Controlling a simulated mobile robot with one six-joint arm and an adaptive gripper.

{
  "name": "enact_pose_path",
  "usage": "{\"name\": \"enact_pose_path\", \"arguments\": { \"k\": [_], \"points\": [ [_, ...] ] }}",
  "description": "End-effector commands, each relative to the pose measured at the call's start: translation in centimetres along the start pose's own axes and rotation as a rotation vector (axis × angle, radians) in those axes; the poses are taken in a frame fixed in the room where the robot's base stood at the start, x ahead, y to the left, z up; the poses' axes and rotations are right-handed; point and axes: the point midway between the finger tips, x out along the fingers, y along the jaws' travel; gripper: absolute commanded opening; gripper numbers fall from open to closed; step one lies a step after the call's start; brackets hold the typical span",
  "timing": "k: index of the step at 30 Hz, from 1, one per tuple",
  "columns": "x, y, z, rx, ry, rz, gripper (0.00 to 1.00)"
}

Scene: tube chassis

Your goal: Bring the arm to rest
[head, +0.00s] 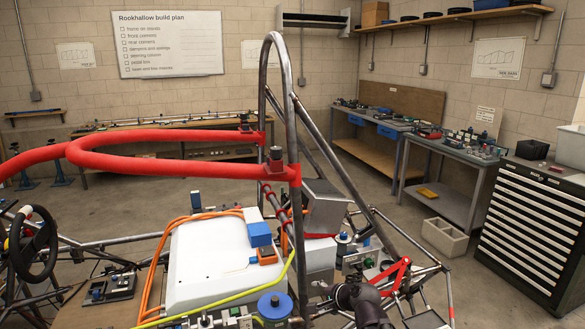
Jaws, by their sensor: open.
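My gripper (328,291) shows low in the head view, right of centre, at the end of my dark arm coming up from the bottom edge. It is open, and I see nothing between its fingers. It is small here and partly lost against the parts behind it. It is by the rear of the tube chassis (272,95), whose tall bare steel hoop rises near the middle. I cannot tell whether it touches any chassis part.
Red padded tubes (165,170) run left from the hoop. A white panel (203,262) with orange and yellow lines lies left of my gripper. A red bracket (396,273) and thin tubes are at its right. A drawer cabinet (534,230) stands far right, with clear floor before it.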

Motion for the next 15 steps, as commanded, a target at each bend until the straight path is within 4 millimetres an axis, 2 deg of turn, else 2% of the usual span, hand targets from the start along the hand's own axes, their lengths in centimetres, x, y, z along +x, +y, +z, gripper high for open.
{"name": "enact_pose_path", "arguments": {
  "k": [3, 8, 12, 15],
  "points": [
    [-0.6, 3.5, 0.7, -0.226, -0.042, 0.177, 0.71],
    [-2.3, 8.1, 0.8, -0.504, -0.125, 0.423, 0.71],
    [-4.7, 11.8, 0.4, -0.705, -0.222, 0.633, 0.71],
    [-6.5, 13.6, 0.1, -0.808, -0.292, 0.757, 0.71]
  ]
}}
